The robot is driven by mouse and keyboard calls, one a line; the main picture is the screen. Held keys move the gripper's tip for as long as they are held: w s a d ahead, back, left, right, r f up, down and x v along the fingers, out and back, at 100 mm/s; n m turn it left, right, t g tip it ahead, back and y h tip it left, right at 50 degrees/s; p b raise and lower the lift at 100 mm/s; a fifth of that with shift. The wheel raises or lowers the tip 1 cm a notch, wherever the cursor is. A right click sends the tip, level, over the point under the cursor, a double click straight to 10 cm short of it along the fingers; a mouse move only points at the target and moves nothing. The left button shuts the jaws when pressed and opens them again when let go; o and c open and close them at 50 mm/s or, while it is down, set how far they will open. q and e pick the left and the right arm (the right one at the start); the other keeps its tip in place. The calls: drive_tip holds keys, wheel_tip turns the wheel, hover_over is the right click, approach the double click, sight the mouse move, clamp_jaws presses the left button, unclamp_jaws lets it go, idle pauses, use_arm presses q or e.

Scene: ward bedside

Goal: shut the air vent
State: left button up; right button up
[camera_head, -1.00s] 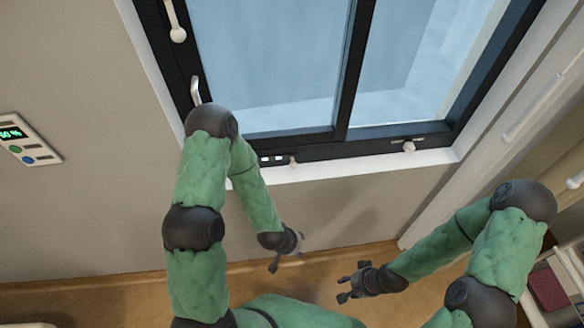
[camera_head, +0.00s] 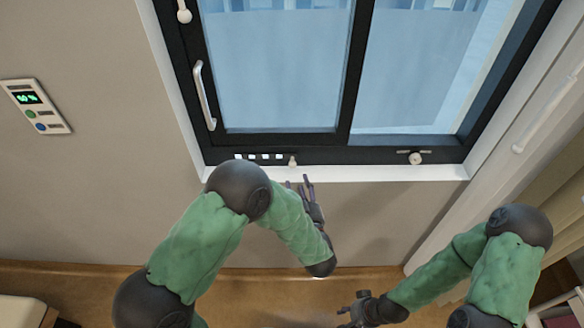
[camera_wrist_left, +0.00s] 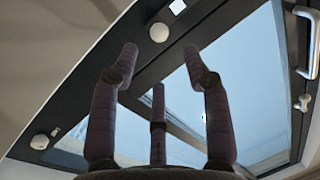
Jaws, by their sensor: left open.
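The air vent (camera_head: 258,156) is a row of small white slots in the dark bottom rail of the window. A small pale knob (camera_head: 292,161) sits at the right end of the row. In the left wrist view this knob (camera_wrist_left: 159,31) is ahead, just beyond the fingertips, with one white slot (camera_wrist_left: 177,6) beside it. My left gripper (camera_head: 298,181) is open and empty, fingers pointing up at the rail, just below the knob and apart from it. My right gripper (camera_head: 348,314) is low in the head view, away from the window; its jaw opening is unclear.
A round knob (camera_head: 416,158) is farther right on the rail. A white handle (camera_head: 204,96) is on the left window frame, with a pale knob (camera_head: 184,14) above. A wall panel with a display (camera_head: 36,106) hangs at left. The white sill (camera_head: 400,173) runs below the rail.

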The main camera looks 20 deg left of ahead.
sight(293, 167)
use_arm(q)
drive_tip(key=b+x, duration=0.2)
drive_tip(key=x, duration=0.6)
drive_tip(key=shift+w+a+f, duration=0.1)
drive_tip(key=shift+w+f, duration=0.05)
drive_tip(key=shift+w+a+b, duration=0.3)
drive_tip(key=shift+w, duration=0.25)
clamp_jaws()
